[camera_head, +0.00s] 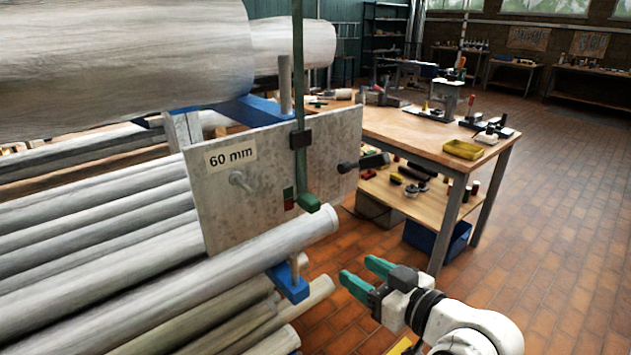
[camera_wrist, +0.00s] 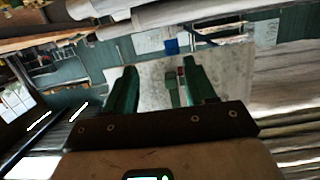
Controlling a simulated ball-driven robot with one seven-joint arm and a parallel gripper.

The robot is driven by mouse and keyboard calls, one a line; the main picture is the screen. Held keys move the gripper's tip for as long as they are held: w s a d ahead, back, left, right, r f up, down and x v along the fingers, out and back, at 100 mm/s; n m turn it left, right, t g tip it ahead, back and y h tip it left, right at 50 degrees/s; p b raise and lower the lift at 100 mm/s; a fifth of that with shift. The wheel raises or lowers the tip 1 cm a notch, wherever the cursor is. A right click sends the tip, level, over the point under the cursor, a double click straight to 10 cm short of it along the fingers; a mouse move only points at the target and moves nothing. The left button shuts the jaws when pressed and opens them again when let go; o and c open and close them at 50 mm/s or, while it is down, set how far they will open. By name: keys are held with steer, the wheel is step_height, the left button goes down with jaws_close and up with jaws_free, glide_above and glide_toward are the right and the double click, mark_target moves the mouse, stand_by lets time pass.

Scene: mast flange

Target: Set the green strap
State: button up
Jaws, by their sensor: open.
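The green strap (camera_head: 299,75) hangs upright in front of a grey metal plate (camera_head: 225,205) marked "60 mm". It passes a dark buckle-like block (camera_head: 300,139) and ends in a thicker green foot (camera_head: 308,203) near the plate's lower edge. A small red and green patch (camera_head: 289,197) shows beside the strap's lower part. My gripper (camera_head: 357,268), with green fingers, is open and empty, below and right of the plate, apart from the strap. In the wrist view, the plate (camera_wrist: 152,78) and a green strip, probably the strap (camera_wrist: 172,88), show between the fingers.
Large grey logs or pipes (camera_head: 120,60) lie above and left of the plate, with several thinner ones (camera_head: 240,265) below. A blue bracket (camera_head: 288,284) with a pin juts out near my gripper. A wooden workbench (camera_head: 400,130) stands behind. The tiled floor at right is clear.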

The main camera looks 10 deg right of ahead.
steer(key=t+y, duration=0.1)
steer(key=t, duration=0.1)
glide_toward(316, 204)
steer(key=shift+n, duration=0.3)
steer(key=p+x, duration=0.2)
steer(key=x, duration=0.8)
steer(key=shift+w, duration=0.15)
jaws_close()
